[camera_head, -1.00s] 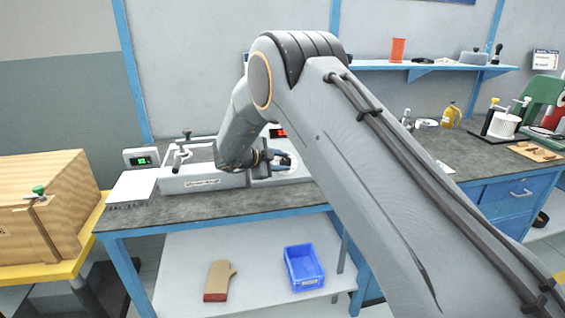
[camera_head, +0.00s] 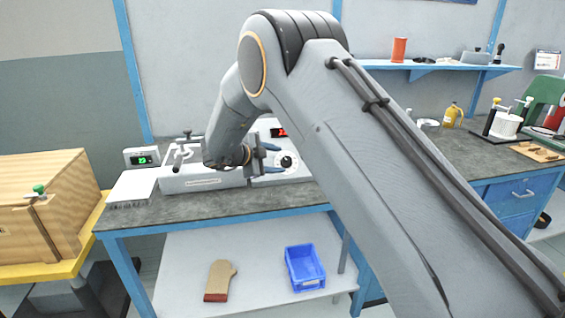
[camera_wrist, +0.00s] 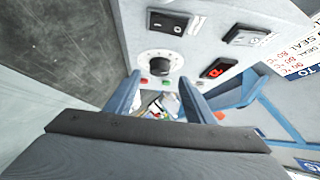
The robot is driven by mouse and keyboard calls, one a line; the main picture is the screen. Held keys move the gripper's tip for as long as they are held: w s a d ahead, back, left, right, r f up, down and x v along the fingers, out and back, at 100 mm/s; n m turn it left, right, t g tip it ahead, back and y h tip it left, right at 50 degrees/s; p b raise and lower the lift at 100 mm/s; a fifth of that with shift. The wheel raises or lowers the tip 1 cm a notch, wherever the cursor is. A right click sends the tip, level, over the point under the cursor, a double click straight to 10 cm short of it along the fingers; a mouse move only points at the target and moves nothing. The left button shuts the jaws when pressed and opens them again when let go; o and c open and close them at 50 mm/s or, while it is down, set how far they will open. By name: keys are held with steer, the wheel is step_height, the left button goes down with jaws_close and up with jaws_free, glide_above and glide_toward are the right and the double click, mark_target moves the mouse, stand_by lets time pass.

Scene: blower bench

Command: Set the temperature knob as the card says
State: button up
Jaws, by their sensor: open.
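The temperature knob (camera_head: 287,162) is a black knob on a round white dial on the front of the white control box. In the wrist view the knob (camera_wrist: 159,66) lies just beyond my fingertips, with its pointer too small to read. My gripper (camera_head: 275,159) is open and empty, to the left of the knob and apart from it. In the wrist view its two fingers (camera_wrist: 161,84) stand either side below the dial. The card (camera_wrist: 298,50) shows partly at the right edge, tilted, with red temperature figures that seem to include 80 °C. A red display (camera_wrist: 215,68) is lit, its digits unclear.
A clamp fixture (camera_head: 200,178) and a green-lit meter (camera_head: 142,157) stand left on the bench. A blue bin (camera_head: 304,267) and a glove (camera_head: 220,281) lie on the lower shelf.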

steer(key=v, duration=0.3)
steer(key=shift+s+a+r, duration=0.2)
steer(key=shift+s, duration=0.1)
steer(key=w+d+r+n+t+y, duration=0.2)
steer(key=w+d+r+n+y, duration=0.2)
steer(key=d+r+n, duration=0.15)
steer(key=s+d+n+g+y, duration=0.1)
steer(key=s+d+n+y, duration=0.2)
steer(key=s+d+n, duration=0.1)
steer(key=s+d+f+n+g, duration=0.3)
steer(key=s+d, duration=0.3)
steer(key=s, duration=0.7)
steer(key=s+d+f+n+g, duration=0.3)
steer(key=s+d, duration=0.4)
steer(key=s, duration=0.6)
steer(key=s+d+f+n+g, duration=0.3)
steer(key=s+d+g, duration=0.2)
steer(key=s, duration=0.9)
steer(key=shift+d+f+y, duration=0.2)
steer(key=shift+d+y, duration=0.1)
steer(key=shift+d, duration=0.7)
